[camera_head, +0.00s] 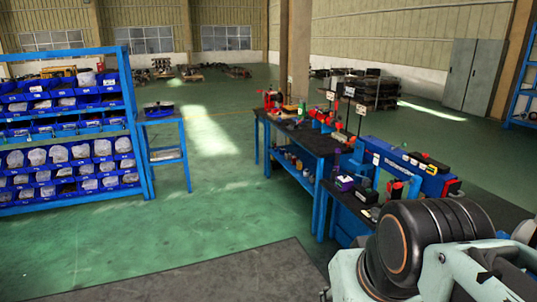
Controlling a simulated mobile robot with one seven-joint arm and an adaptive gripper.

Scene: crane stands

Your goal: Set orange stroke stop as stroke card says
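No orange stroke stop can be made out for certain; the parts on the benches are too small to tell. A blue machine (408,167) with white lettering and red and yellow parts at its right end stands on the near right bench. Small upright cards, one white card (360,109) and another card (330,96), stand on thin posts behind the benches; their text is unreadable. Either could be the stroke card, but I cannot tell. My arm fills the lower right corner and covers part of the near bench. My gripper is not in view.
A dark-topped blue workbench (311,139) with tools stands right of centre. A blue shelf (140,150) of bins is at the left, with a small blue stand (165,120) beside it. The green floor (225,205) between them is clear. A grey cabinet (470,75) stands far right.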

